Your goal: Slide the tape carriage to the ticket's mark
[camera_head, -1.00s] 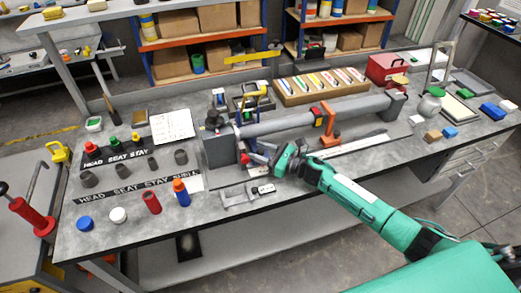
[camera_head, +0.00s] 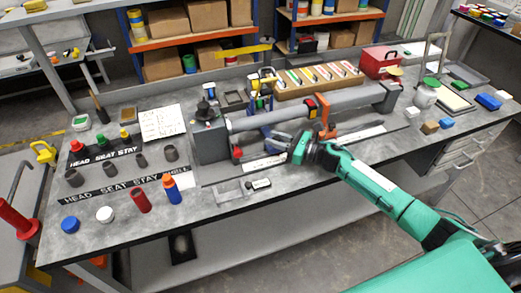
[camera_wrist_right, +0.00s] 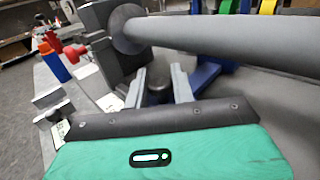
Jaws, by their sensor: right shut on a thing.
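My right gripper (camera_head: 287,143) is in front of the long grey tube, left of an orange bracket (camera_head: 326,128). In the right wrist view its two fingers (camera_wrist_right: 158,90) are closed around a dark round knob (camera_wrist_right: 158,93). A blue part (camera_wrist_right: 203,76) stands just behind the knob, under the tube; it looks like the tape carriage, partly hidden by the fingers. A white scale strip (camera_head: 262,163) runs along the bench below the tube, its middle hidden by my gripper. A written white sheet (camera_head: 162,122) lies at the back left; its writing is unreadable. My left gripper is not in view.
The grey tube (camera_head: 270,117) rests between a grey end block (camera_head: 210,142) and a right support (camera_head: 387,97). Bottles, caps and labelled strips fill the bench's left. A red box (camera_head: 381,62) stands at the back right.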

